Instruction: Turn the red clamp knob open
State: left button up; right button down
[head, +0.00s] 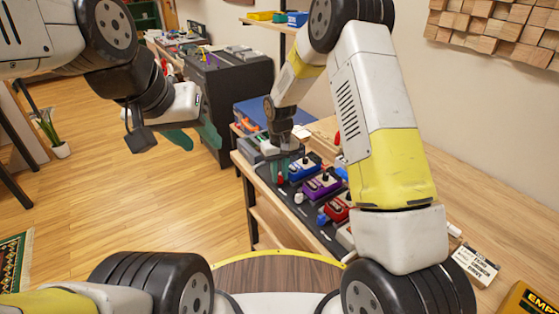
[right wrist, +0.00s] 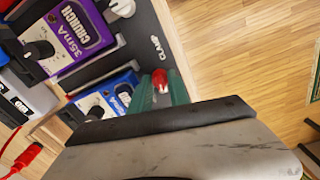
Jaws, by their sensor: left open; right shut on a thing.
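The red clamp knob (right wrist: 160,78) sits on the edge of the dark pedalboard (right wrist: 122,62), beside the word CLAMP, in the right wrist view. My right gripper (right wrist: 162,92) has its green fingers on either side of the knob and is shut on it. In the head view the knob (head: 280,181) shows small and red just below my right gripper (head: 282,167). My left gripper (head: 192,137) is open and empty, in the air over the floor at the left, well away from the pedalboard.
A blue pedal (head: 303,168), a purple pedal (head: 321,185) and a red pedal (head: 338,208) stand in a row on the board, close to my right gripper. The wooden bench (head: 490,220) carries a small sign (head: 476,266). A black cabinet (head: 238,85) stands behind.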

aim_at(280, 177)
jog(key=shift+n, duration=1.1)
jog(key=c, duration=1.2)
grip_release()
jog(key=shift+c, duration=0.2)
jog(key=shift+r, duration=0.25)
jog(key=r, duration=0.3)
jog(key=shift+s+r, duration=0.2)
jog(key=shift+s, duration=0.2)
jog(key=s+r, duration=0.1)
jog(key=s, duration=1.4)
